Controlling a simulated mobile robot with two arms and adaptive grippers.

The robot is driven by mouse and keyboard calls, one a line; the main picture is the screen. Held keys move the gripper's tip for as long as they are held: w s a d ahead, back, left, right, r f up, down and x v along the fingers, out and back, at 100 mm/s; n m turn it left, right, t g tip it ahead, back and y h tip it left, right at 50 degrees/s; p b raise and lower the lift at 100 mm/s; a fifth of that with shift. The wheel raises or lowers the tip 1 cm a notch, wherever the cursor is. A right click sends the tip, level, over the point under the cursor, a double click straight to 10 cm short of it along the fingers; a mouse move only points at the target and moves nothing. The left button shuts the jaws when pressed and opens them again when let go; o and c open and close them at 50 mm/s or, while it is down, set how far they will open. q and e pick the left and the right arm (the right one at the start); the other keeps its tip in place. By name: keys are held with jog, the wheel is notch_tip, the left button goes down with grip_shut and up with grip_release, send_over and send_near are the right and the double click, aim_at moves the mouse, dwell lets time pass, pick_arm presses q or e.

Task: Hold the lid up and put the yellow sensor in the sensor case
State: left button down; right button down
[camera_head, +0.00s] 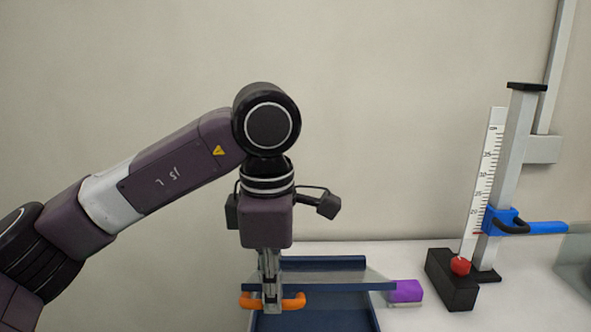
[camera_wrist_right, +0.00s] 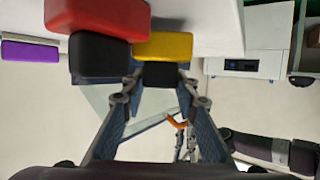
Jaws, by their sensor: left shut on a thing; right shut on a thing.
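My left gripper (camera_head: 271,302) points down and is shut on the orange handle (camera_head: 294,302) of the clear lid (camera_head: 345,277). The lid is held at a slant over the dark blue sensor case (camera_head: 312,320); the left gripper hides part of both. In the right wrist view, my right gripper (camera_wrist_right: 160,80) is shut on the yellow sensor (camera_wrist_right: 165,45), with its black end between the fingers. I cannot tell whether the yellow sensor touches the surface. The lid's orange handle (camera_wrist_right: 177,122) shows beyond the right fingers.
A red block (camera_wrist_right: 97,18) with a black end is close beside the yellow sensor. A purple block (camera_head: 405,291) lies right of the case. A drop tower (camera_head: 508,180) with a scale and blue clamp stands further right. White tabletop (camera_head: 430,315) is bare in front of it.

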pick_arm(q)
jog(key=shift+w, duration=0.35)
jog(key=r, duration=0.1)
jog(key=w+r, duration=0.2)
jog(key=shift+w+r, duration=0.25)
jog(key=shift+r, duration=0.15)
pick_arm(e)
jog(key=shift+s, duration=0.1)
